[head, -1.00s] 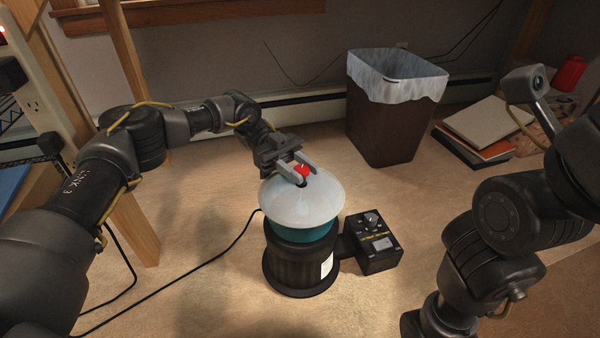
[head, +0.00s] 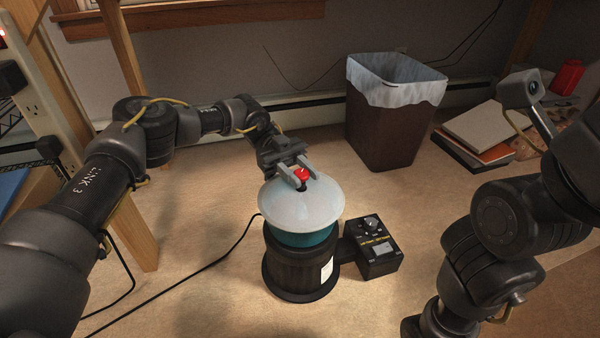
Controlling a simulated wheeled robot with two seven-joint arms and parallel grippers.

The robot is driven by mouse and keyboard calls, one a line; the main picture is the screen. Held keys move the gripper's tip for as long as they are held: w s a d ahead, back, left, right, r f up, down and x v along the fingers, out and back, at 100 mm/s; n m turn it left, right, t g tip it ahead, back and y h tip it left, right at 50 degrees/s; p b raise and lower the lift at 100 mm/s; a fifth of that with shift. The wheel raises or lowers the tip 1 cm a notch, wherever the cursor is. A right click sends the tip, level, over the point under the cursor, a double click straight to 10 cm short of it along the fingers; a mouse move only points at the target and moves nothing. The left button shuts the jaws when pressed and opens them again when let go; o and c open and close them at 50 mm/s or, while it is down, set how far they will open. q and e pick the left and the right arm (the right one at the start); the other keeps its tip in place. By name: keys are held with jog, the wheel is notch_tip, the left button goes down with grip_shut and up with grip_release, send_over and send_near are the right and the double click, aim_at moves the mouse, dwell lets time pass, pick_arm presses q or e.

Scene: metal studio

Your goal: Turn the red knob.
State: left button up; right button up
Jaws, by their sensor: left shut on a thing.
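The red knob (head: 302,173) sits on top of a pale, translucent dome-shaped cover (head: 284,207), on a short dark stem. The cover rests on a teal and black cylindrical base (head: 287,262) standing on the floor. My left gripper (head: 305,179) reaches in from behind and to the left. Its two grey fingers are shut on the red knob, one on each side, and partly hide it. My right arm shows at the right, but its gripper is out of view.
A black control box (head: 371,247) with a dial is attached to the base's right side. A lined bin (head: 385,130) stands behind, with books (head: 488,125) and a red bottle (head: 568,77) to its right. A wooden post (head: 137,225) and black cable (head: 185,280) are at left.

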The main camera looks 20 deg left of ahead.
pick_arm(q)
jog(key=shift+d, duration=0.2)
dwell(0.6)
jog(key=o, duration=1)
jog(key=shift+a, duration=0.1)
